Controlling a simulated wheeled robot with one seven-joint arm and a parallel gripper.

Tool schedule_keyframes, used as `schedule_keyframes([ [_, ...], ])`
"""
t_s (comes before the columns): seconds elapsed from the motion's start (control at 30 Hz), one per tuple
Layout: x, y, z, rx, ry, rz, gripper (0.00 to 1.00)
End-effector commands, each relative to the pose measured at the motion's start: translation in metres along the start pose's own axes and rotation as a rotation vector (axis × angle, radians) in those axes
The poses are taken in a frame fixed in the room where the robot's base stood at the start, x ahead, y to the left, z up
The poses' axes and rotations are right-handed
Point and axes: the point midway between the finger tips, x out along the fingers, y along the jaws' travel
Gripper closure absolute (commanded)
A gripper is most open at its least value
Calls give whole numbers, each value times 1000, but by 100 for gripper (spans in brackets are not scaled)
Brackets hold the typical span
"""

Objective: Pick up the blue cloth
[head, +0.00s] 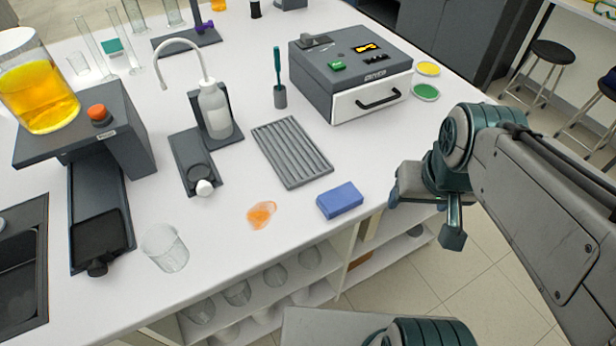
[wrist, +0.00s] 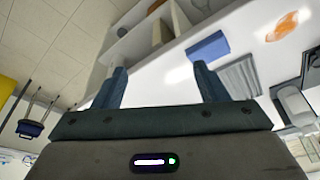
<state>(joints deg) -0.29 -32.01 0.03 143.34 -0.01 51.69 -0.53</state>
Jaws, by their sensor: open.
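The blue cloth (head: 340,201) is a thick, block-like folded pad lying on the white bench, near its front edge. It also shows in the wrist view (wrist: 208,46), beyond the right-hand finger. My gripper (head: 424,222) is open and empty, to the right of the cloth and apart from it, just off the bench edge. In the wrist view both fingers of my gripper (wrist: 160,82) are spread with nothing between them.
An orange spill (head: 262,214) lies left of the cloth. A grey ridged rack (head: 291,152) lies behind it, and a grey box with a drawer (head: 350,72) stands farther back. A clear beaker (head: 165,247) stands at front left. Shelves with glassware (head: 275,275) are below the bench.

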Motion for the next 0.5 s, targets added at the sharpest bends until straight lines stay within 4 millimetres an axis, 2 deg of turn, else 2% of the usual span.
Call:
schedule_keyframes([
  [0.03, 1, -2, -3, -13, -7, -4, 19],
  [0.1, 3, -6, -11, -45, -26, -12, 0],
  [0.17, 7, -8, -21, -64, -49, -15, 0],
  [0.23, 14, -18, -35, -130, -83, -29, 0],
  [0.5, 53, -78, -84, -418, -214, -76, 0],
])
